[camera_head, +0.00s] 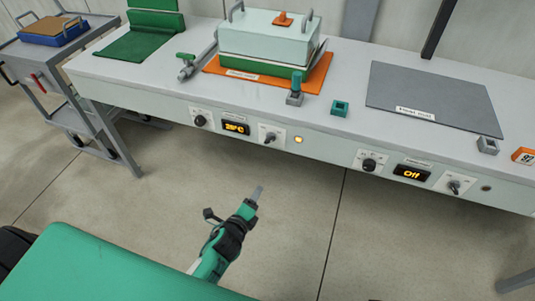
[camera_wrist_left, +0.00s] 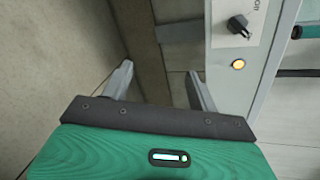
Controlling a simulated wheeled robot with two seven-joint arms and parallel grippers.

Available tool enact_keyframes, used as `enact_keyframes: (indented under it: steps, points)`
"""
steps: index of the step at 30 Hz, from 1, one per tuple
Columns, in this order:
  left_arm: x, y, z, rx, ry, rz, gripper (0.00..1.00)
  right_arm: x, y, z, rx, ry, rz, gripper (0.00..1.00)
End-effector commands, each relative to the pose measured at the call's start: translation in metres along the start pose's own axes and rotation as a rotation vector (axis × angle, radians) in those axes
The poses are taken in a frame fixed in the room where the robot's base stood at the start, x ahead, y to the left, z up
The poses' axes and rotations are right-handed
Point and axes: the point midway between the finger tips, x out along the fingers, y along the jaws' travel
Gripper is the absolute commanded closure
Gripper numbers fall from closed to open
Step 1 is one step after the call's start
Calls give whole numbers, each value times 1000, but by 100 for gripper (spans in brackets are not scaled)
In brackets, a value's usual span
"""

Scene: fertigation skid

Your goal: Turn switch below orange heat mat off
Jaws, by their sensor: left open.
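The orange heat mat (camera_head: 318,82) lies on the bench under a pale lidded box. Below it, on the bench's front panel, are a dial (camera_head: 200,121), a display reading about 25°C (camera_head: 235,128), a toggle switch (camera_head: 270,137) and a lit amber lamp (camera_head: 298,139). In the left wrist view the switch (camera_wrist_left: 238,25) and glowing lamp (camera_wrist_left: 238,64) show at upper right. My left gripper (camera_head: 234,202) is open and empty, in front of and below the panel, apart from the switch. Its two fingers (camera_wrist_left: 158,78) show in the wrist view. My right gripper is not seen.
A grey mat (camera_head: 430,93) lies at right; its panel has a dial (camera_head: 368,163), a display reading Off (camera_head: 411,172), a switch (camera_head: 454,186) and a dark lamp (camera_head: 486,188). A cart (camera_head: 62,60) stands left. Floor before the bench is clear.

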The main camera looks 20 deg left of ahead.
Motion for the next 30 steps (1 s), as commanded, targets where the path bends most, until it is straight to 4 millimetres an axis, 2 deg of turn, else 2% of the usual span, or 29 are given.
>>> enact_keyframes:
  steps: [3,6,9,13,17,30]
  points:
    - [-2,-42,18,182,-68,-117,40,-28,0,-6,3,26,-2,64]
    - [-8,-70,30,296,-118,-177,40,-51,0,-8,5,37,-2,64]
    - [-14,-89,39,366,-153,-212,40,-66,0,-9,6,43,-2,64]
    - [-15,-100,44,405,-173,-228,40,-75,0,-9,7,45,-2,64]
    - [-5,-104,46,408,-175,-230,40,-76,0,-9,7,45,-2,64]
    - [66,-122,54,404,-173,-229,40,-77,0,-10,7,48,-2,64]
